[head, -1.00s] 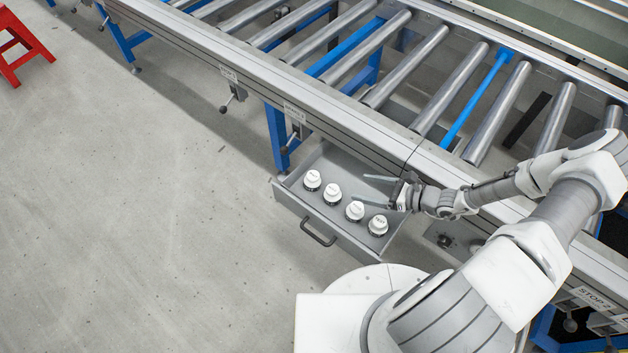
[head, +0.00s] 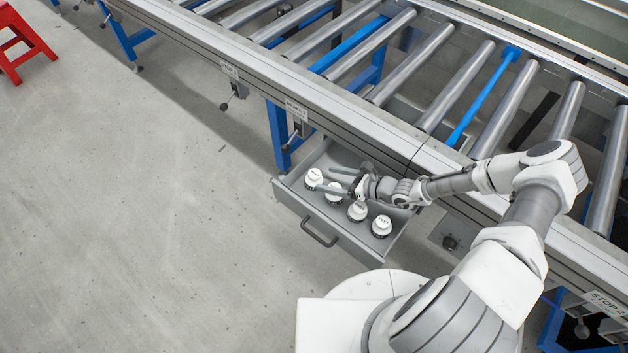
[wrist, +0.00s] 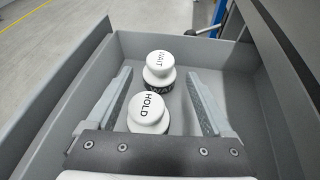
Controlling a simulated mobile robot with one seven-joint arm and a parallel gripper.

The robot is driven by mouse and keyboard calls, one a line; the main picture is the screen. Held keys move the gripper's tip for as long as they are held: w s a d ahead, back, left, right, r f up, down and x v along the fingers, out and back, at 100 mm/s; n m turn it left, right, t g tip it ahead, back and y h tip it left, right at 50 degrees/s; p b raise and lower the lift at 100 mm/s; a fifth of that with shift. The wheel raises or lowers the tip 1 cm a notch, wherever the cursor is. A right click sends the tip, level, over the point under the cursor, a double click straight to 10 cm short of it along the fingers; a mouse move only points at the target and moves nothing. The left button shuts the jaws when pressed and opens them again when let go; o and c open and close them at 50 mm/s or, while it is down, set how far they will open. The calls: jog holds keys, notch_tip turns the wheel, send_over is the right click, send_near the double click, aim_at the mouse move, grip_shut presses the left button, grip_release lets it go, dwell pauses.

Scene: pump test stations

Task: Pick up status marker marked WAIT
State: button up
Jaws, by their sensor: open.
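The WAIT status marker is a white knob on a dark lettered base, in the wrist view (wrist: 158,65); it is the leftmost marker in the head view (head: 314,177). The HOLD marker (wrist: 148,112) stands nearer my palm. Both stand upright in the grey drawer (head: 345,244). My gripper (head: 326,178) is open, and it also shows in the wrist view (wrist: 160,75). Its fingers point along the row, with HOLD between them and WAIT near the fingertips. I cannot tell whether a finger touches a marker. Nothing is held.
Two more white markers, one (head: 357,211) and another (head: 381,226), stand in the row toward the drawer's right end. The drawer handle (head: 318,232) faces the open floor. The roller conveyor (head: 420,75) runs above and behind the drawer. A red stool (head: 22,42) stands far left.

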aim_at(319, 175)
jog(key=b+x, duration=0.1)
jog(key=x, duration=0.3)
jog(key=shift+w+a+r+b, duration=0.1)
jog(key=shift+w+a+b, duration=0.1)
jog(key=shift+a+b, duration=0.1)
grip_shut()
